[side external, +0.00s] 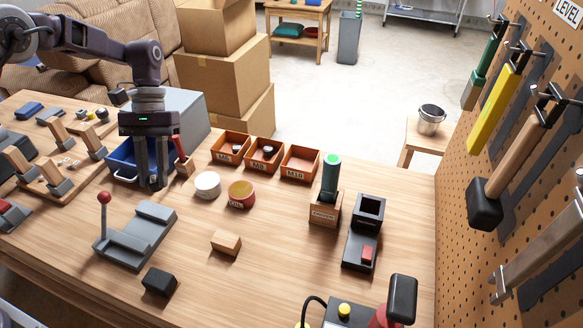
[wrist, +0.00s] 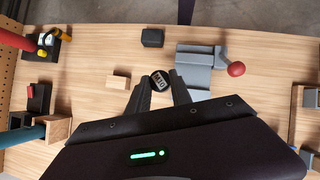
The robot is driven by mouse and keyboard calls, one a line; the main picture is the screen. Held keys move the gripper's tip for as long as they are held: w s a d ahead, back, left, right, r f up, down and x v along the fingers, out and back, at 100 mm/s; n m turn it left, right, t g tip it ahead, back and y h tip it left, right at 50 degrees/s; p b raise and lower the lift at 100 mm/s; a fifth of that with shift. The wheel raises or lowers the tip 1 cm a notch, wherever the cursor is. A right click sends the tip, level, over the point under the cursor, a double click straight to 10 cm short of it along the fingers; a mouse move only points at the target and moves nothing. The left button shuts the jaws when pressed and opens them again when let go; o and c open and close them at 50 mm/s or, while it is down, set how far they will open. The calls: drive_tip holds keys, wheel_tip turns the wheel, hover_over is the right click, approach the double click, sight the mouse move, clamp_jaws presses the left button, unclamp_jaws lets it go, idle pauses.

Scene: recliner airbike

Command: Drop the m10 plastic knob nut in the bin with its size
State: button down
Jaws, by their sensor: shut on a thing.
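The black knob nut (wrist: 160,79), its top marked M10, sits between the fingertips of my gripper (wrist: 160,82) in the wrist view. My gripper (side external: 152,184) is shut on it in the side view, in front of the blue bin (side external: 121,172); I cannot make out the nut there. Three orange bins stand to the right of my gripper: M6 (side external: 224,158), M8 (side external: 258,167) and M10 (side external: 295,175). Dark pieces lie in the M6 and M8 bins. The M10 bin looks empty.
A green-topped tool stands in a wooden holder (side external: 324,211) right of M10. A red-knobbed grey press (side external: 140,238) is nearer the front.

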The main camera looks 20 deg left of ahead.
drive_tip(key=w+d+n+t+h, duration=0.1)
drive_tip(key=w+d+n+t, duration=0.4)
drive_tip(key=w+d+n, duration=0.65)
drive_tip(key=w+d+n+t+h, duration=0.2)
drive_tip(key=w+d+n+t, duration=0.5)
drive_tip(key=w+n, duration=0.6)
drive_tip(key=shift+m+g, duration=0.55)
drive_tip(key=shift+g, duration=0.05)
drive_tip(key=f, duration=0.3)
drive_tip(key=w+f, duration=0.1)
drive_tip(key=f, duration=0.3)
drive_tip(key=d+f, duration=0.1)
drive_tip(key=f, duration=0.2)
drive_tip(key=shift+w+f, duration=0.15)
drive_tip(key=shift+f, duration=0.15)
drive_tip(key=c, duration=1.1)
unclamp_jaws()
drive_tip(key=shift+f, duration=0.15)
drive_tip(key=shift+c, duration=0.2)
